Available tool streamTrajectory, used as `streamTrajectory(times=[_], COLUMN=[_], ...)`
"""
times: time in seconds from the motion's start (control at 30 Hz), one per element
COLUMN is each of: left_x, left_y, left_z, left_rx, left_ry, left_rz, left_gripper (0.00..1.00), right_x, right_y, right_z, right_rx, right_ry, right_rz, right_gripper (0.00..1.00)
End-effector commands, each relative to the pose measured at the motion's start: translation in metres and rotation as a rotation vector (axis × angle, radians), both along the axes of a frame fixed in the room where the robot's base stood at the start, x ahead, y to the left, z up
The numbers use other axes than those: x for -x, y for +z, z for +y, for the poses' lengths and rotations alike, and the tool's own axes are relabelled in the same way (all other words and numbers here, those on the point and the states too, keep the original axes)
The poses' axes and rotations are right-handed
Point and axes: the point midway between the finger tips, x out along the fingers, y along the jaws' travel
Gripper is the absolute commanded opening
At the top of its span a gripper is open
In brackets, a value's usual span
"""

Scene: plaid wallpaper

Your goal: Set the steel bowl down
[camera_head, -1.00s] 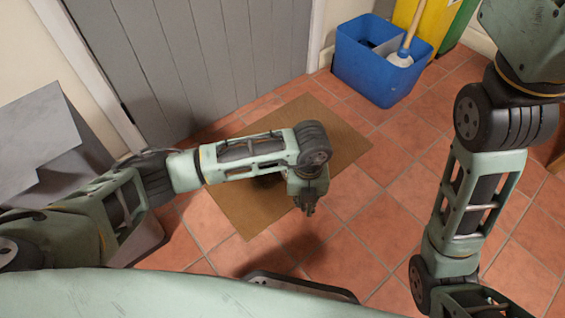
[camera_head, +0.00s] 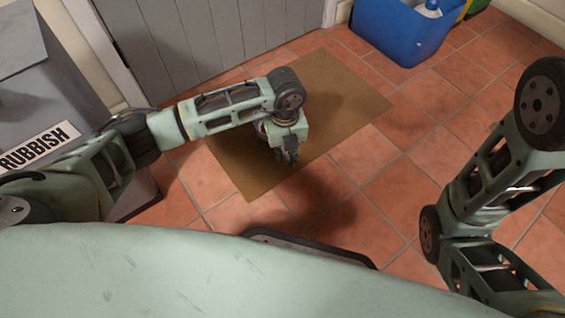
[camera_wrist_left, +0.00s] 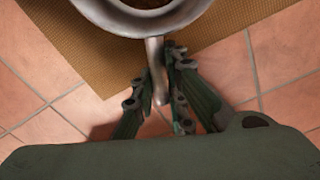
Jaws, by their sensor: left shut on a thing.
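The steel bowl (camera_wrist_left: 148,27) shows at the top of the left wrist view, cut off by the frame edge. A narrow handle-like metal part runs from its rim down between my fingers. Something brown shows inside the bowl. My left gripper (camera_wrist_left: 158,72) is shut on that narrow part. In the head view, my left gripper (camera_head: 288,155) points down above the front part of the brown mat, and I cannot make out the bowl there. My right arm shows at the right, but its gripper is out of view.
The brown mat (camera_head: 345,95) lies on red floor tiles by a grey door (camera_head: 180,40). A blue crate (camera_head: 400,35) stands at the top right. A grey bin labelled RUBBISH (camera_head: 40,148) stands at the left. The tiles right of the mat are clear.

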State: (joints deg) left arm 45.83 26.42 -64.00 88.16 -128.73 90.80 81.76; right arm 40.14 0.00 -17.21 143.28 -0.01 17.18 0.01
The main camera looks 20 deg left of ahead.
Motion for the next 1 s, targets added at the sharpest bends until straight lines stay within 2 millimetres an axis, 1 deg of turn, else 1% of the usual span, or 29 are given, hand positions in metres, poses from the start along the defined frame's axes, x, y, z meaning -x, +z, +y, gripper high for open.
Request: streamTrajectory(times=[0.03, 0.17, 0.23, 0.5, 0.57, 0.83, 0.93, 0.97, 1.0], left_x=[-0.003, -0.004, -0.004, -0.004, -0.004, -0.004, -0.004, -0.004, -0.004], left_y=[-0.005, -0.006, -0.011, -0.044, -0.046, -0.044, -0.047, -0.047, -0.047], left_z=[0.004, 0.008, 0.008, 0.008, 0.008, 0.007, 0.007, 0.007, 0.007], left_rx=[0.001, 0.001, 0.002, 0.002, 0.001, 0.001, 0.001, 0.001, 0.001], left_ry=[0.001, -0.001, -0.001, -0.001, -0.001, -0.001, -0.001, -0.001, -0.001], left_rz=[-0.002, -0.002, -0.001, -0.001, -0.002, -0.002, 0.000, 0.000, 0.000], left_gripper=[0.00, 0.00, 0.00, 0.00, 0.00, 0.00, 0.00, 0.13, 0.17], right_x=[0.000, 0.000, 0.000, 0.000, 0.000, 0.000, 0.000, 0.000, 0.000], right_y=[-0.006, -0.009, -0.013, -0.045, -0.048, -0.045, -0.046, -0.046, -0.046], right_z=[0.000, 0.000, 0.000, 0.000, 0.000, 0.000, 0.000, 0.000, 0.000], right_rx=[0.000, 0.000, 0.000, 0.001, 0.001, 0.001, 0.001, 0.001, 0.001], right_ry=[0.000, 0.000, 0.000, 0.000, 0.000, -0.001, -0.001, -0.001, -0.001], right_rz=[0.000, 0.000, 0.000, -0.001, 0.000, 0.001, 0.001, 0.001, 0.001], right_gripper=[0.00, 0.00, 0.00, 0.00, 0.00, 0.00, 0.00, 0.00, 0.00])
